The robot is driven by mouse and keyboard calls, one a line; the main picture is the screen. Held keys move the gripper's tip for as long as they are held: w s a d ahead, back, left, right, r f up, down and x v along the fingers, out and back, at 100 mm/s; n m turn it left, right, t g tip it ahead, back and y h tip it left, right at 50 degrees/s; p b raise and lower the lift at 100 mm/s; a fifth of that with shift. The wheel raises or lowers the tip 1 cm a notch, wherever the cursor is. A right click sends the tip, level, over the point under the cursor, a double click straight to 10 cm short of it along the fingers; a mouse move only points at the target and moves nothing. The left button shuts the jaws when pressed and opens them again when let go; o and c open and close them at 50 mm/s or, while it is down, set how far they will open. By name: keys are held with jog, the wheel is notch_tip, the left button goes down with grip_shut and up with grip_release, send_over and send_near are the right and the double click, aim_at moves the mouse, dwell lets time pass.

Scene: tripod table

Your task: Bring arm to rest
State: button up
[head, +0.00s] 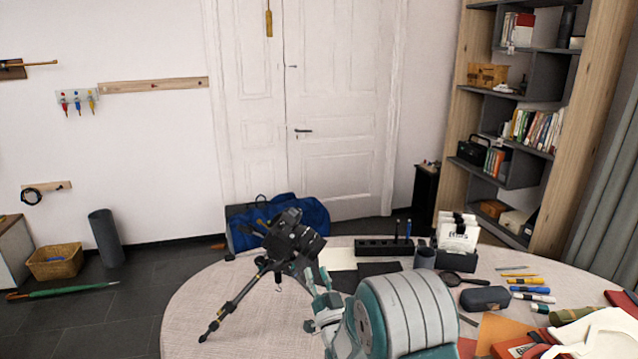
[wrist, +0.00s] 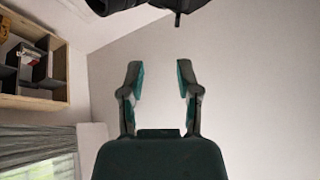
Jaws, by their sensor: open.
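My gripper (wrist: 160,80) is open in the wrist view, its two fingers apart with only bare wall between them. In the head view my gripper (head: 318,298) is low over the round table (head: 200,291), just right of the black tripod (head: 290,237). The tripod stands on the table with one leg reaching out to the lower left. I cannot tell in the head view whether the gripper touches it. A dark part (wrist: 135,12) crosses the top of the wrist view above the fingertips. My arm hides part of the table's front.
Right of my arm the table holds a magnifying glass (head: 451,279), a dark case (head: 486,299), several markers and papers. The table's left part is clear. A blue bag (head: 300,215) lies on the floor behind.

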jog(key=s+d+r+g+h, duration=0.6)
jog(key=s+d+r+g, duration=0.1)
jog(key=d+r, duration=0.25)
jog(key=s+d+g, duration=0.2)
jog(key=s+g, duration=0.1)
jog(key=s, duration=0.7)
jog(key=s+d+f+g+h, duration=0.1)
jog(key=s+d+g, duration=0.1)
jog(key=s, duration=0.8)
jog(key=s+d+g+h, duration=0.1)
jog(key=s+g, duration=0.3)
jog(key=s, duration=0.7)
jog(key=shift+d+f+g, duration=0.3)
jog(key=shift+d+f, duration=0.1)
jog(key=shift+d, duration=0.45)
jog(key=shift+w, duration=0.1)
jog(key=shift+o, duration=1.3)
